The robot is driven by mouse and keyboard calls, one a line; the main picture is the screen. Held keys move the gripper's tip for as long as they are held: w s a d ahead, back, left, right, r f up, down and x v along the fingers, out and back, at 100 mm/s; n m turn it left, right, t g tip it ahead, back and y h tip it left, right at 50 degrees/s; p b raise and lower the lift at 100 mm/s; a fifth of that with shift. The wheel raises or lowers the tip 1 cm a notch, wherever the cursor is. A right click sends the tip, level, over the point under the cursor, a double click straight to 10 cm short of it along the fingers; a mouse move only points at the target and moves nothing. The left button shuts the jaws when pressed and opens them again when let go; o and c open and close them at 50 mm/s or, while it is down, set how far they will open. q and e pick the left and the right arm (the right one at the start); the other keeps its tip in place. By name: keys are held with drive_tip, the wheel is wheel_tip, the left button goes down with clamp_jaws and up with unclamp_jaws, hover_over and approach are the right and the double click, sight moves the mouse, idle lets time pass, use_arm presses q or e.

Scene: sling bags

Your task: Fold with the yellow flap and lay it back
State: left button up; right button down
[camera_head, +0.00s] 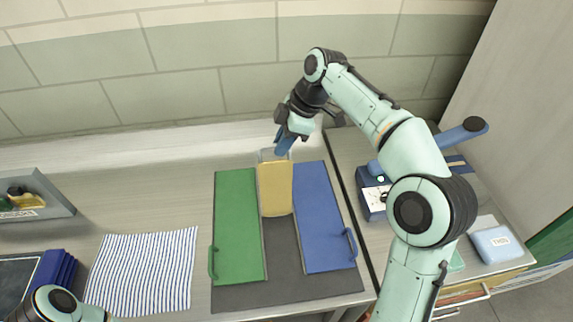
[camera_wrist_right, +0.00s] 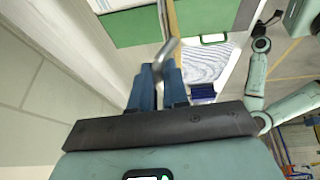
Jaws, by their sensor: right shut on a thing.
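The folding board has a dark base (camera_head: 290,282), a green flap (camera_head: 237,225) on its left and a blue flap (camera_head: 322,215) on its right, both lying flat. The yellow flap (camera_head: 274,190) is between them at the far end. In the right wrist view the yellow flap (camera_wrist_right: 173,22) shows nearly edge-on, seemingly raised; its exact tilt is unclear. My right gripper (camera_head: 284,146) is at its far edge. Its blue fingers (camera_wrist_right: 158,78) are shut on a grey handle (camera_wrist_right: 166,52) by the flap. My left gripper is out of view; part of that arm shows at bottom left.
A striped cloth (camera_head: 145,268) lies flat left of the board. A grey tray (camera_head: 50,200) and dark blue items (camera_head: 55,272) are farther left. A dark blue box (camera_head: 372,202) and a light blue pack (camera_head: 495,245) are at right. The wall is close behind.

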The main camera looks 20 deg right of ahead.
drive_tip(key=w+d+f, duration=0.2)
drive_tip(key=w, duration=0.4)
drive_tip(key=shift+w+d, duration=0.4)
drive_tip(key=c, duration=1.2)
unclamp_jaws()
drive_tip(key=shift+o, duration=0.2)
drive_tip(key=shift+d, duration=0.1)
drive_tip(key=shift+r, duration=0.1)
drive_tip(key=s+d+r, duration=0.3)
drive_tip(key=s+d, duration=0.2)
drive_tip(key=d, duration=0.6)
drive_tip(key=shift+d+r, duration=0.15)
